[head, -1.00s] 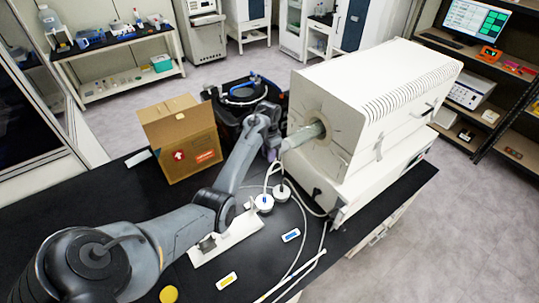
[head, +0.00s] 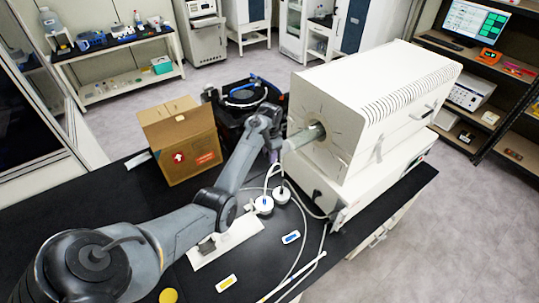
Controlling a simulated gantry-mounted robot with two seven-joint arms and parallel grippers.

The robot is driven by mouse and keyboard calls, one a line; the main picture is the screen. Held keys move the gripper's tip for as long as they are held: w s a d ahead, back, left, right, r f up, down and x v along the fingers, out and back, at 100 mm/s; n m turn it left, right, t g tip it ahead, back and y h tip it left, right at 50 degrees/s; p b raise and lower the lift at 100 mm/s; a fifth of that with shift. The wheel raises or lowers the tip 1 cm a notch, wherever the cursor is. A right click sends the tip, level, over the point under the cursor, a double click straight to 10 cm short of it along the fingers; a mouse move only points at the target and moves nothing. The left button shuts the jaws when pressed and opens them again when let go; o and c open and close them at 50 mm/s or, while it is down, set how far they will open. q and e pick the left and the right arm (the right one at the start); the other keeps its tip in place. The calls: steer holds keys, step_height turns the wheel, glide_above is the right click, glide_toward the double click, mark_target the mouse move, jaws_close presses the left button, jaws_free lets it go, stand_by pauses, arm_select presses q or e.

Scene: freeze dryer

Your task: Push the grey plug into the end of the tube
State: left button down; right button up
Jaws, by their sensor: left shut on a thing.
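The tube (head: 304,137) is a pale grey-green cylinder. It sticks out to the left from the round opening in the front of the white furnace-like box (head: 385,95). My left arm reaches in from the lower left, and its gripper (head: 276,152) is at the open left end of the tube. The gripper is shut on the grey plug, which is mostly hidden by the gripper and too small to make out. I cannot tell whether the plug touches the tube or is inside it. My right gripper is out of view.
A cardboard box (head: 178,140) stands left of my arm on the black bench. Two white round fittings (head: 264,204) with hoses sit below the tube. A white plate (head: 228,240), a yellow-labelled item (head: 226,283) and a blue-labelled item (head: 291,237) lie nearer.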

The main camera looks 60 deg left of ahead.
mark_target(285, 142)
arm_select(q)
steer(key=shift+w, duration=0.15)
steer(key=shift+w+f+b, duration=0.1)
steer(key=shift+w+b, duration=0.4)
steer(key=shift+b, duration=0.1)
steer(key=shift+w+a+b, duration=0.1)
steer(key=shift+w+b, duration=0.6)
steer(key=shift+w, duration=0.1)
steer(key=shift+w+p, duration=0.15)
steer(key=shift+p, duration=0.2)
stand_by(0.7)
steer(key=shift+w, duration=0.15)
steer(key=shift+w+b, duration=0.95)
steer(key=shift+b, duration=0.45)
steer(key=shift+w+a+b, duration=0.1)
steer(key=shift+w+b, duration=0.75)
steer(key=shift+b, duration=0.5)
